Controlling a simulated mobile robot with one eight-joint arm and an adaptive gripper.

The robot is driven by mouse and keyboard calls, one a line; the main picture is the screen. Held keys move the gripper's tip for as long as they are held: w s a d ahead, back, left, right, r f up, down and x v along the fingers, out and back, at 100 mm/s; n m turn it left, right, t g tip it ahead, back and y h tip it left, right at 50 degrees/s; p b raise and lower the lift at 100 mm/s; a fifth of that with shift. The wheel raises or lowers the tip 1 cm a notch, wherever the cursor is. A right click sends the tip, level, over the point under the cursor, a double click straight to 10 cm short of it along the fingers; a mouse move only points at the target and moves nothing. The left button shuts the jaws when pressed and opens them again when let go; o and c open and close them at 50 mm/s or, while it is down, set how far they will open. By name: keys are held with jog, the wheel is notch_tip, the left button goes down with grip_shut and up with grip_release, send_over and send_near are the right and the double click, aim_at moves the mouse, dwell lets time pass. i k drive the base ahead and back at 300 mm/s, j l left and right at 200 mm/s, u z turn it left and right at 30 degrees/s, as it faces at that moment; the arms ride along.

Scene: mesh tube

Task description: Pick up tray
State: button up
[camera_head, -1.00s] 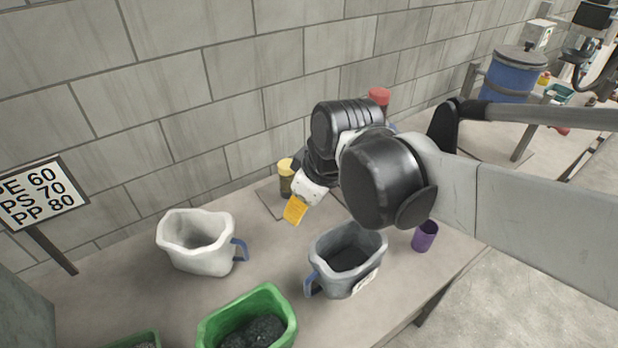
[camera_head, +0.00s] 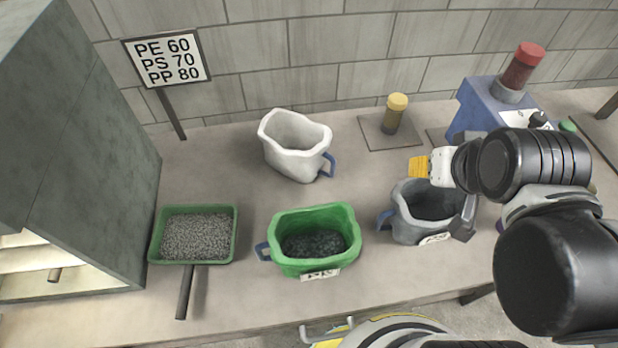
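A green tray (camera_head: 212,208) with a straight dark handle (camera_head: 186,292) lies flat on the table at the left. Grey granules (camera_head: 197,236) fill it, and its handle points toward the front edge. My gripper (camera_head: 441,195) is far to the right of the tray, above the grey jug (camera_head: 402,220). Its fingers look spread apart, one with a yellow pad and one dark, with nothing seen between them. The gripper and arm hide part of the grey jug.
A green jug (camera_head: 352,228) with dark contents stands between tray and gripper. A white jug (camera_head: 290,148) stands behind it. A grey cabinet (camera_head: 100,150) rises close to the tray's left. A sign (camera_head: 166,60), a yellow-capped jar (camera_head: 393,112) and a blue device (camera_head: 478,108) are farther back.

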aim_at(191, 234)
jog(key=k+l+u, duration=0.1)
jog(key=u, duration=1.85)
jog(key=k+j, duration=0.1)
jog(key=j, duration=0.3)
jog(key=k+j+z, duration=0.15)
jog(key=j, duration=0.25)
jog(key=k+j, duration=0.1)
jog(key=j, duration=0.25)
jog(key=k+j+z, duration=0.1)
jog(key=j, duration=0.3)
jog(key=k+j, duration=0.15)
jog(key=j, duration=0.2)
jog(key=k+j+z, duration=0.15)
jog(key=j, duration=0.25)
